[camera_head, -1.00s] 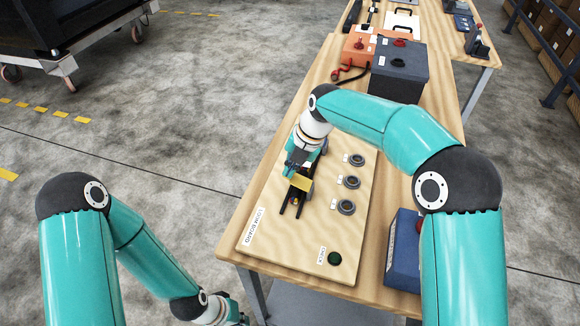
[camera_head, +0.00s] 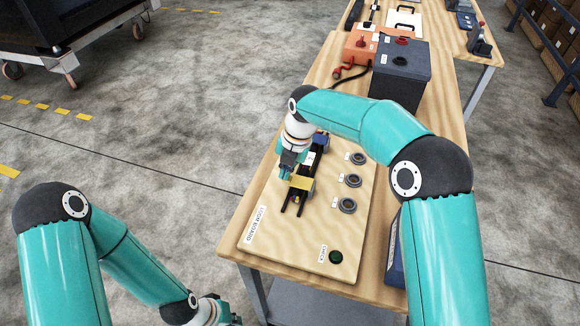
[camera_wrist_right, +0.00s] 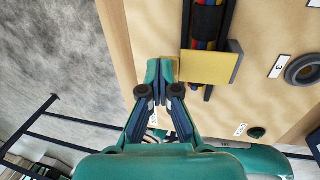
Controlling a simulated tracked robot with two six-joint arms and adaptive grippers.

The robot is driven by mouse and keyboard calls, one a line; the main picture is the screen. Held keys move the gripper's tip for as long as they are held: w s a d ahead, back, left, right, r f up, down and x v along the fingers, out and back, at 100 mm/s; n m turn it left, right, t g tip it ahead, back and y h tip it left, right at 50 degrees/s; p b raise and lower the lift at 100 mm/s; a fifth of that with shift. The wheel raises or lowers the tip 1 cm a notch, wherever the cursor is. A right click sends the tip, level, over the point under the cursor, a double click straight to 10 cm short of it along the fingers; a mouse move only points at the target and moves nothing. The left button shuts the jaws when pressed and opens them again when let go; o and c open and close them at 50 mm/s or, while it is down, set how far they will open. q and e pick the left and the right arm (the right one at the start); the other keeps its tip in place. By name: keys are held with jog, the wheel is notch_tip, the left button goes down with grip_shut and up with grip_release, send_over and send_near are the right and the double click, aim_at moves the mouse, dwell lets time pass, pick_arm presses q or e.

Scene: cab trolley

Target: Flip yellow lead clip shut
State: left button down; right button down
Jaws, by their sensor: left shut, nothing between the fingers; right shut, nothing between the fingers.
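The yellow clip (camera_head: 301,183) sits on the loom board (camera_head: 268,236), across a black channel with coloured leads. In the right wrist view the yellow clip (camera_wrist_right: 208,67) shows as a flat plate over the leads (camera_wrist_right: 207,20), with a raised edge at its right. I cannot tell whether it is latched. My right gripper (camera_head: 286,176) is shut and empty, just left of the clip. In the right wrist view its fingertips (camera_wrist_right: 160,72) are close together beside the clip's left edge; contact is unclear. My left gripper (camera_head: 232,318) hangs low left of the table, partly cut off.
Several round grommets (camera_head: 347,205) line the board's right side, and a dark green check button (camera_head: 336,257) is near its front. A dark blue box (camera_head: 402,75) and an orange box (camera_head: 358,47) stand behind. Another blue box is mostly hidden behind my right arm.

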aim_at(294, 180)
jog(key=shift+p+v, duration=0.45)
jog(key=shift+v, duration=0.6)
jog(key=w+v, duration=0.1)
jog(key=v, duration=1)
jog(key=shift+s, duration=0.45)
